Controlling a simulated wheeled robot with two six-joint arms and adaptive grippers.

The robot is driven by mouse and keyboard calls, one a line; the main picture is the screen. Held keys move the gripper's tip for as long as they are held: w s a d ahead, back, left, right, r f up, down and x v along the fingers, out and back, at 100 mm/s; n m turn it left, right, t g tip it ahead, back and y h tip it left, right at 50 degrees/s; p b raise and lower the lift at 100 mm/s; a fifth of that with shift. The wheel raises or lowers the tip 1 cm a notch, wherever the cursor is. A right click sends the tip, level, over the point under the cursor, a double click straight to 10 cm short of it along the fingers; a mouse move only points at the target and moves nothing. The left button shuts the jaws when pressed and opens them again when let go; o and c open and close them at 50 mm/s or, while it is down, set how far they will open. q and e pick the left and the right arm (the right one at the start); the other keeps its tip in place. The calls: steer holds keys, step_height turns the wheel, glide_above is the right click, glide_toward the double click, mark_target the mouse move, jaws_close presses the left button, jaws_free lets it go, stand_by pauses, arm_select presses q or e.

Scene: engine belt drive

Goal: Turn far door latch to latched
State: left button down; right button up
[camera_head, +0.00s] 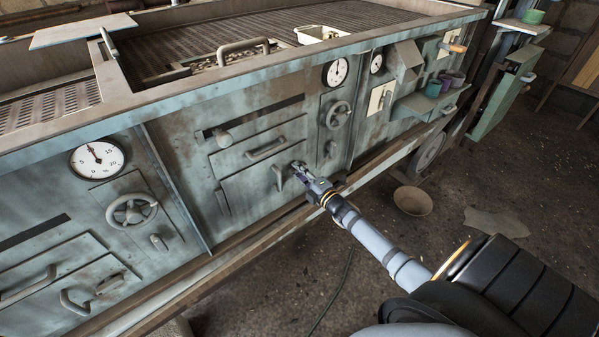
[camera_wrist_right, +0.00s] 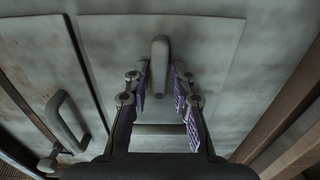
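The far door latch shows in the right wrist view as a rounded grey lever (camera_wrist_right: 160,52) on the door panel, pointing along the picture's up-down direction. My right gripper (camera_wrist_right: 161,78) is open, with one finger on each side of the lever's lower end and a small gap seen on both sides. In the head view my right gripper (camera_head: 299,172) is at the front of the lower middle door (camera_head: 245,183), and its fingers mostly hide the latch there. My left gripper is not in view.
A rail (camera_head: 225,262) runs along the machine front below the door. A handwheel (camera_head: 338,115) and a gauge (camera_head: 336,72) are up and right of the gripper. A near handwheel (camera_head: 131,210) is at left.

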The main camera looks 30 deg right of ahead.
steer(key=shift+o, duration=0.8)
steer(key=s, duration=1.2)
steer(key=shift+d, duration=0.45)
steer(key=shift+d+f, duration=0.1)
steer(key=shift+f, duration=0.05)
